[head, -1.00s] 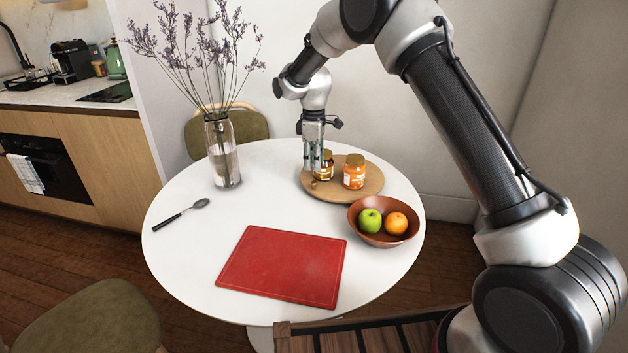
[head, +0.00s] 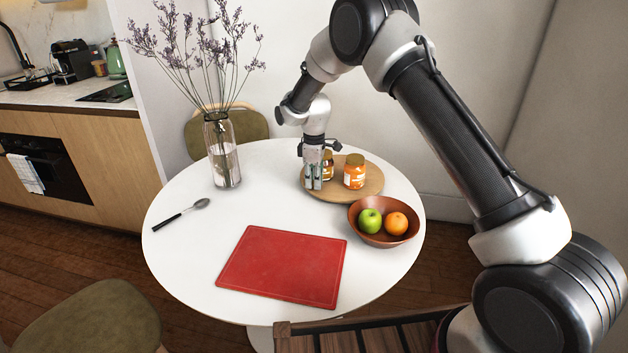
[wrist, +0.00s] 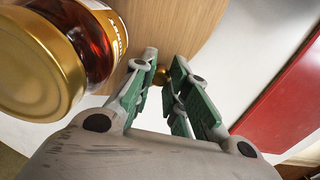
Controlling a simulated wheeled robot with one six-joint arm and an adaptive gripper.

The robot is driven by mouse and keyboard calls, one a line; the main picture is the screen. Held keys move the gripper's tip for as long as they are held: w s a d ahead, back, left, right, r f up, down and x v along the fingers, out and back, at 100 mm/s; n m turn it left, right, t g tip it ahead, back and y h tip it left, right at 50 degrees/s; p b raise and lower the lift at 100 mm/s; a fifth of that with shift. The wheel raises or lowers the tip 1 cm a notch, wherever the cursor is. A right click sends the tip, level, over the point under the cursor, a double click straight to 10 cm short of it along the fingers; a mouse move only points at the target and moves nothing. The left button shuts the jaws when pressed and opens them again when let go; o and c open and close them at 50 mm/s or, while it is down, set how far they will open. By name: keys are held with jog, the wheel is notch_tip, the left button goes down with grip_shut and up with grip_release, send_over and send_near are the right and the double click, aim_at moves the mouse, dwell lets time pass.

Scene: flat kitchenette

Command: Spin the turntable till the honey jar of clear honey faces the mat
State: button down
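The round wooden turntable (head: 345,193) is at the back right of the white table. A gold-lidded jar of orange contents (head: 354,172) stands on it. A second gold-lidded jar (head: 329,168) stands to its left, partly hidden behind my gripper. In the wrist view a jar of see-through amber honey (wrist: 88,45) is close at left, its label partly cut off. My gripper (head: 313,186) is low over the turntable's left front edge. The red mat (head: 283,265) lies at the table's front.
A brown bowl (head: 362,232) with a green apple and an orange stands just in front of the turntable. A glass vase of dried flowers (head: 223,160) is at the back left. A spoon (head: 182,214) lies at left. The table's middle is clear.

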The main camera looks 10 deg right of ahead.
aim_at(348, 197)
jog(key=shift+s+d, duration=0.1)
dwell(0.3)
jog(key=shift+s+d+n, duration=1.1)
jog(key=shift+s+n, duration=0.1)
jog(key=shift+n, duration=0.3)
jog(key=shift+s+d+n, duration=0.45)
jog(key=shift+d+n, duration=0.25)
jog(key=shift+n, duration=0.05)
jog(key=shift+s+d+n, duration=0.4)
jog(key=shift+d+n, duration=0.3)
jog(key=shift+n, duration=0.05)
jog(key=shift+s+d+n, duration=0.25)
jog(key=shift+d+n, duration=0.3)
jog(key=shift+d, duration=0.1)
jog(key=shift+s+d+n, duration=0.2)
jog(key=shift+d+n, duration=0.35)
jog(key=shift+d, duration=0.05)
jog(key=shift+s+d+n, duration=0.15)
jog(key=shift+d+n, duration=0.95)
jog(key=shift+d, duration=0.15)
jog(key=c, duration=1.6)
grip_release()
